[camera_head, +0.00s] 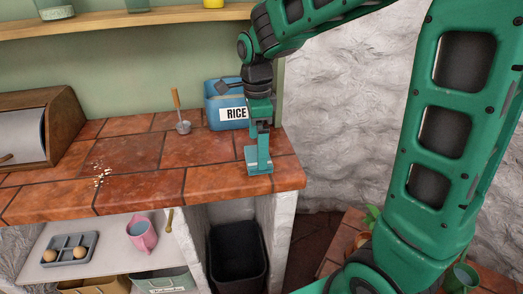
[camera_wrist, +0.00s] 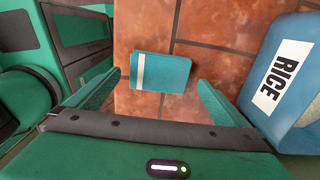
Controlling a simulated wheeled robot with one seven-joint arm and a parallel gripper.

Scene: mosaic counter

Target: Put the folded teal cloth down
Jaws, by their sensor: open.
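The folded teal cloth (camera_wrist: 165,73) shows in the wrist view as a small flat rectangle with a pale stripe near its left end. It appears to lie on the terracotta tile counter (camera_head: 135,152). My gripper (camera_wrist: 160,84) is open, with one finger to the left of the cloth and one to the right, and a gap shows on each side. In the head view my gripper (camera_head: 258,158) points down at the counter's right end, near the front edge. There, the cloth is hard to tell apart from the similarly coloured fingers.
A blue RICE bin (camera_head: 226,108) stands just behind my gripper, and close on the right in the wrist view (camera_wrist: 285,75). A wooden bread box (camera_head: 45,130) is far left. Crumbs (camera_head: 100,174) lie on the left counter; the middle is clear.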

